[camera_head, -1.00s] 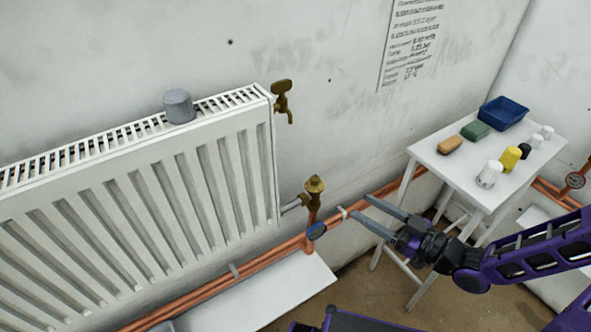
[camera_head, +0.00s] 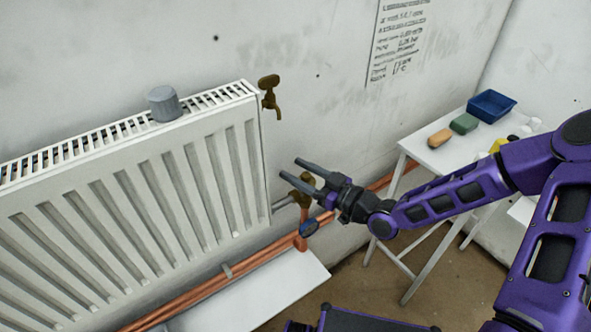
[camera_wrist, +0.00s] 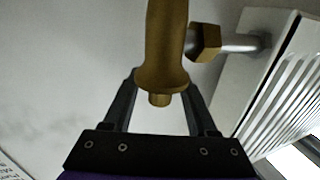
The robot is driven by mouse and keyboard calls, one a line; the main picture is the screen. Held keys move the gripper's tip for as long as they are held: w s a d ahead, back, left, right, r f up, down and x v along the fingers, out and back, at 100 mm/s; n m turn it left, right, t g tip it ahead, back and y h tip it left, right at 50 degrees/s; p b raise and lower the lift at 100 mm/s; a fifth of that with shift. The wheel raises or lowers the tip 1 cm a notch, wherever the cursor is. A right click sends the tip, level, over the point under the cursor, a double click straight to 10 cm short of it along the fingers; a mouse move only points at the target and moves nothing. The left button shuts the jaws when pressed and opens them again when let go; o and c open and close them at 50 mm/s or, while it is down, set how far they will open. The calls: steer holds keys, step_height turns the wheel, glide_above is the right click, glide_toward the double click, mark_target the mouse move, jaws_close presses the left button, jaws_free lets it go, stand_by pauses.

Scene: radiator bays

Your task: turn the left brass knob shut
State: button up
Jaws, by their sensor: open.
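A brass valve (camera_head: 303,197) stands on the copper pipe at the radiator's lower right corner, and my gripper hides much of its top. In the wrist view the brass body (camera_wrist: 165,45) and its nut, joined to the radiator, fill the top middle, overlapping the space between my fingers. My gripper (camera_head: 290,169) is open, its fingers pointing left at the valve's top. I cannot tell whether they touch it. A second brass fitting, a tap with a T-shaped handle (camera_head: 268,92), is at the radiator's upper right corner, clear of my gripper. I cannot tell which fitting is the left knob.
The white radiator (camera_head: 130,200) fills the left, with a grey cylinder (camera_head: 163,104) on top. A white table (camera_head: 430,155) with a blue bin (camera_head: 491,106) and small items stands right, partly behind my arm.

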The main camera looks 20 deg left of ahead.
steer(key=shift+w+a, duration=0.15)
steer(key=shift+a, duration=0.25)
steer(key=shift+c, duration=0.2)
jaws_close()
steer(key=m+t+h+b, duration=0.1)
steer(key=m+t+h, duration=0.1)
steer(key=t, duration=0.1)
steer(key=w+m+t+h+b, duration=0.1)
steer(key=m+t+h, duration=0.2)
steer(key=d+m+t+h+b, duration=0.1)
steer(key=m+t+h, duration=0.2)
steer(key=shift+w+d+f, duration=0.1)
steer(key=shift+w, duration=0.05)
steer(key=shift+w+d+r+m+t+h+b, duration=0.15)
steer(key=shift+d+m+t+h, duration=0.2)
steer(key=shift+m+h, duration=1)
steer(key=shift+w+d+m+t+h+b, duration=0.25)
steer(key=shift+m+h, duration=0.45)
steer(key=shift+h, duration=1.2)
steer(key=shift+s+d+r+m+t+h+b, duration=0.1)
steer(key=shift+d+m+t+h, duration=0.25)
steer(key=shift+m+h, duration=1)
steer(key=shift+h, duration=0.5)
